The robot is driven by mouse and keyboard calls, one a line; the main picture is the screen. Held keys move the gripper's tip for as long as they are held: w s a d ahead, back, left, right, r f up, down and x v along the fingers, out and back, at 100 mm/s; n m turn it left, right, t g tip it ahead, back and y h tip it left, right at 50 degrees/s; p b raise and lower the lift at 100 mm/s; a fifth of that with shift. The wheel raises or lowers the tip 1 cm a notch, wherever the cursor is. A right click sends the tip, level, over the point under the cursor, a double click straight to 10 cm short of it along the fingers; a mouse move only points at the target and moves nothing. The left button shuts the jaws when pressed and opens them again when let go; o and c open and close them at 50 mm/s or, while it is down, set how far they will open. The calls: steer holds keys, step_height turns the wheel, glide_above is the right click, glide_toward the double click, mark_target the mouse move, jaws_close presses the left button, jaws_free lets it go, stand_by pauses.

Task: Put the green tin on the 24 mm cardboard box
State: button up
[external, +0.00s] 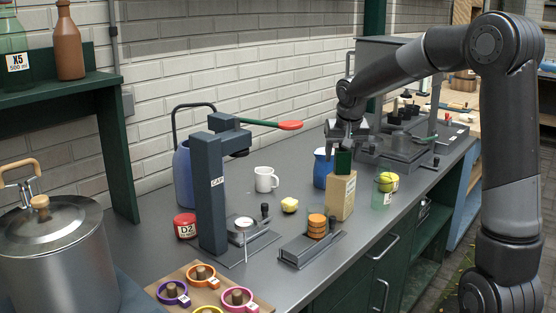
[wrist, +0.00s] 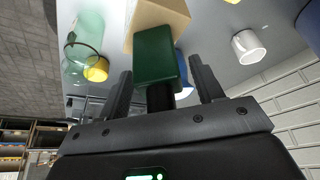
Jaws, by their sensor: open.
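The green tin (external: 343,162) is a dark green block standing upright on top of the tan cardboard box (external: 341,196), and it seems to rest on it. In the wrist view the tin (wrist: 155,55) lies ahead of my fingers, with the box (wrist: 158,14) beyond it. My gripper (external: 345,142) is just above the tin. In the wrist view my gripper (wrist: 161,68) is open, its fingers apart on either side of the tin and clear of it. The box's label is too small to read.
A blue jug (external: 322,168) stands behind the box, and a glass jar (external: 383,190) with a yellow-green ball to its right. A weighing-like fixture with orange discs (external: 317,226) is in front. A white mug (external: 265,180) and grey press (external: 212,190) stand left.

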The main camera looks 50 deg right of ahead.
steer(key=v, duration=1.2)
steer(key=s+a+n+t+y, duration=0.1)
steer(key=s+a+n, duration=0.3)
steer(key=s+a, duration=0.8)
steer(key=s+a+f+n+t+y, duration=0.1)
steer(key=s+a+f+n, duration=0.3)
steer(key=s+a, duration=0.5)
step_height(320, 180, down, 2)
steer(key=shift+s+a+f+n+y, duration=0.1)
steer(key=shift+s+a+n+y, duration=0.25)
steer(key=shift+s+y, duration=0.25)
